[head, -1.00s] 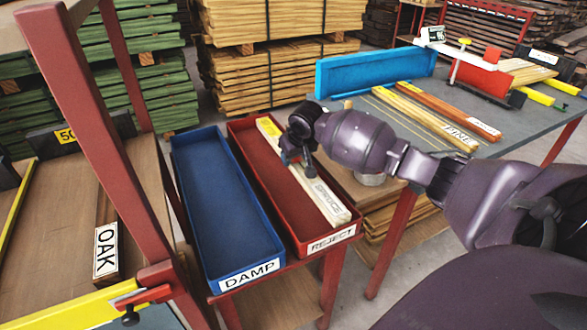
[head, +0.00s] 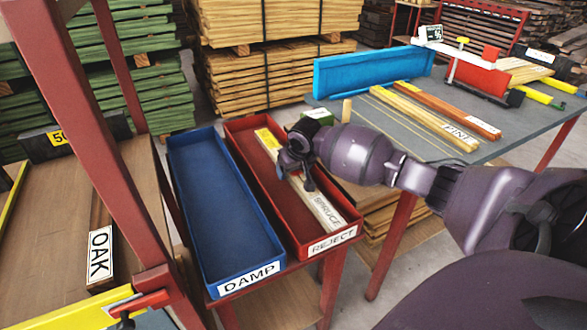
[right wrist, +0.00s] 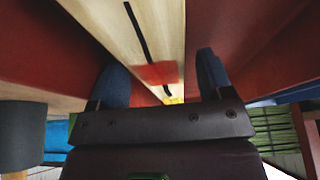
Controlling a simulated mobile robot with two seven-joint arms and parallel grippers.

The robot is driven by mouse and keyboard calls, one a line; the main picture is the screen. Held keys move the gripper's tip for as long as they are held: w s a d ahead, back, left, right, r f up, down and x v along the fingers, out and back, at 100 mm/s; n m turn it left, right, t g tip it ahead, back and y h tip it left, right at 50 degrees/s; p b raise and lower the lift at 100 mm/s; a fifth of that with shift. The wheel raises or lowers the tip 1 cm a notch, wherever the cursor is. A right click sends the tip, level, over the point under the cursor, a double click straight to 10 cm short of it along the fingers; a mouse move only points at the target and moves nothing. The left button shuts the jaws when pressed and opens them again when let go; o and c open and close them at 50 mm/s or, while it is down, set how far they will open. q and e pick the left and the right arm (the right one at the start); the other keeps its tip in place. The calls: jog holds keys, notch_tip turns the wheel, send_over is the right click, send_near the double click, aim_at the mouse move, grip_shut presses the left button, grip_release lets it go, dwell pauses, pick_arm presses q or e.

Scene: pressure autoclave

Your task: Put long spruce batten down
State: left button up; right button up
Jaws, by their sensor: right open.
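The long spruce batten (head: 322,205) is pale, with a SPRUCE label and a yellow patch at its far end. It lies lengthwise in the red REJECT tray (head: 237,148), along the right side. My right gripper (head: 289,172) is at the batten's middle and hides part of it. In the right wrist view the gripper (right wrist: 162,75) is open, its two blue fingers apart on either side of the batten (right wrist: 120,30), which shows a dark line and a red mark. I cannot tell whether a finger touches it. My left gripper is not in view.
The empty blue DAMP tray (head: 215,205) stands left of the red one. A red post (head: 85,130) rises at left.

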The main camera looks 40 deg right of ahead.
jog(key=shift+r, duration=0.4)
jog(key=p+v, duration=0.4)
jog(key=v, duration=0.7)
jog(key=shift+s+r, duration=0.2)
